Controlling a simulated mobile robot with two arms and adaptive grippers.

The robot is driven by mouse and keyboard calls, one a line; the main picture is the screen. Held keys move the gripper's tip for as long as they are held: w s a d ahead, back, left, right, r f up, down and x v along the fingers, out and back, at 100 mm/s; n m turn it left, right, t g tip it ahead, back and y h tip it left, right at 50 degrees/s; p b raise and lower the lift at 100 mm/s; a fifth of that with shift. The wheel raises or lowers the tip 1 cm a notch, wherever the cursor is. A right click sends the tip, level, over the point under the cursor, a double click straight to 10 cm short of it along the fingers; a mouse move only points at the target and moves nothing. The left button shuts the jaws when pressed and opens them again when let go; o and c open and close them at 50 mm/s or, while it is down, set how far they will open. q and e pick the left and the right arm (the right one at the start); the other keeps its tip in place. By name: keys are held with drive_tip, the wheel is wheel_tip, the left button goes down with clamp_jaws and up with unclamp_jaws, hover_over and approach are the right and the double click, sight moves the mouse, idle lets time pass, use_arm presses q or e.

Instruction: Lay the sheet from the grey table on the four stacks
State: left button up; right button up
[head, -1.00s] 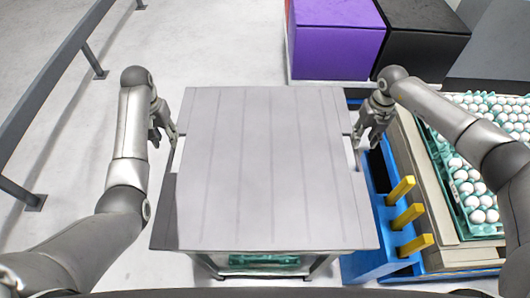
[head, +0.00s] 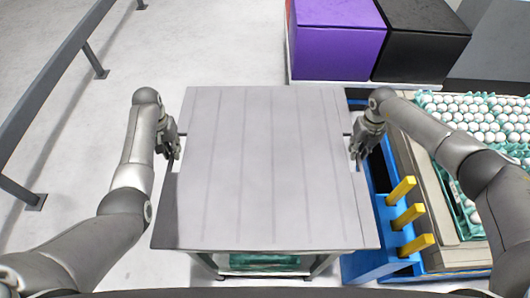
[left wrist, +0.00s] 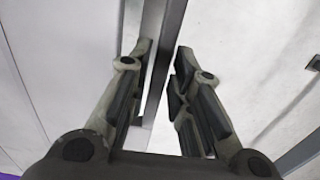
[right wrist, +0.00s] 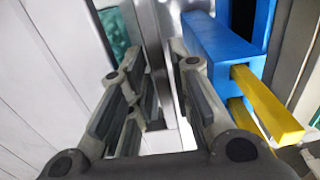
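The sheet (head: 270,165), a thin light-grey panel with faint lines, lies flat on the grey table (head: 165,228) in the middle of the head view. My left gripper (head: 171,156) is at the sheet's left edge; in the left wrist view its fingers (left wrist: 164,50) stand apart with nothing gripped. My right gripper (head: 360,157) is at the right edge; in the right wrist view its fingers (right wrist: 158,52) are also apart. I cannot tell whether either gripper touches the sheet. The stacks of green trays with white eggs (head: 478,118) stand at the right, partly hidden by my right arm.
A blue frame (head: 385,215) with yellow bars (head: 408,216) stands between the table and the egg stacks. Purple (head: 335,45) and black boxes (head: 422,42) are at the back. A grey rail (head: 60,80) runs along the left. A green tray (head: 262,262) shows below the table.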

use_arm(q)
clamp_jaws()
use_arm(e)
clamp_jaws()
use_arm(q)
drive_tip(key=shift+w+r, duration=0.15)
drive_tip(key=shift+r, duration=0.05)
use_arm(e)
drive_tip(key=shift+w+r, duration=0.1)
drive_tip(key=shift+r, duration=0.1)
